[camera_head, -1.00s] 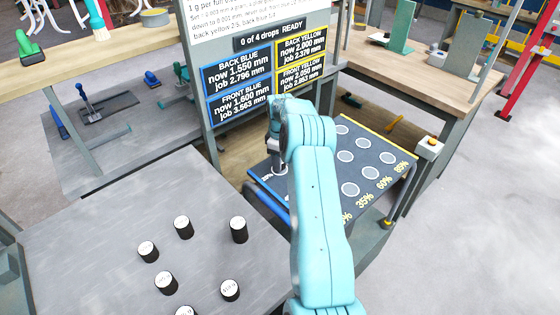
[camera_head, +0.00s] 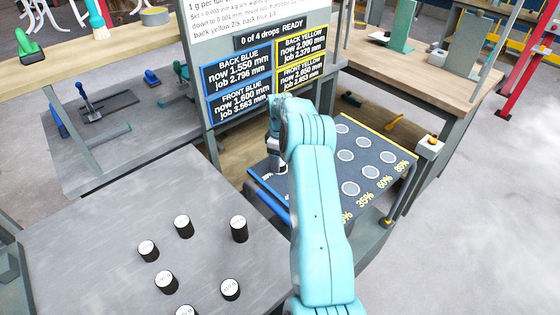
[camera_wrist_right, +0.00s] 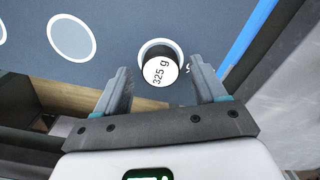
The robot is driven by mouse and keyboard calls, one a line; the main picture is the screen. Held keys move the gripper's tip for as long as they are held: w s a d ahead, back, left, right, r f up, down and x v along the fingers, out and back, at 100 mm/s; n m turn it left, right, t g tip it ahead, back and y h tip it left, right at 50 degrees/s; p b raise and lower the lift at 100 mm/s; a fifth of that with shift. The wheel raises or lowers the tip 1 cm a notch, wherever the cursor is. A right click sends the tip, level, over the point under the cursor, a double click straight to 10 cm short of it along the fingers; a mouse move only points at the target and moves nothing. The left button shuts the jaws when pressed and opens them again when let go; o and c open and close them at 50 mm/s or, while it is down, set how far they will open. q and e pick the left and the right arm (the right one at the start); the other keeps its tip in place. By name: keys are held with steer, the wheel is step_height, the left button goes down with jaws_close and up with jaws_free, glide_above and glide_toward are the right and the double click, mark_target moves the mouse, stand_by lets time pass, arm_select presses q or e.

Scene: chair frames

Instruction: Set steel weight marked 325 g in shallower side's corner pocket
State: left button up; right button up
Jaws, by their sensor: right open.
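The steel weight marked 325 g (camera_wrist_right: 160,71) has a white top and dark sides. In the right wrist view it stands in a white-ringed round pocket of the dark panel (camera_wrist_right: 110,14), near the panel's blue edge. My right gripper (camera_wrist_right: 160,70) is open, with one finger on each side of the weight's near part; I cannot tell whether they touch it. In the head view my right arm hides much of the panel (camera_head: 352,158) and most of the gripper (camera_head: 277,160). My left gripper is not in view.
Several black weights with white tops stand on the grey table (camera_head: 90,220) at the left. A screen (camera_head: 266,75) behind the panel reads 0 of 4 drops READY, with now and job heights for blue and yellow corners. A wooden bench (camera_head: 420,70) is at the back right.

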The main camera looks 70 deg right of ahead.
step_height(320, 180, up, 11)
stand_by(0.4)
steer(key=shift+s, duration=0.15)
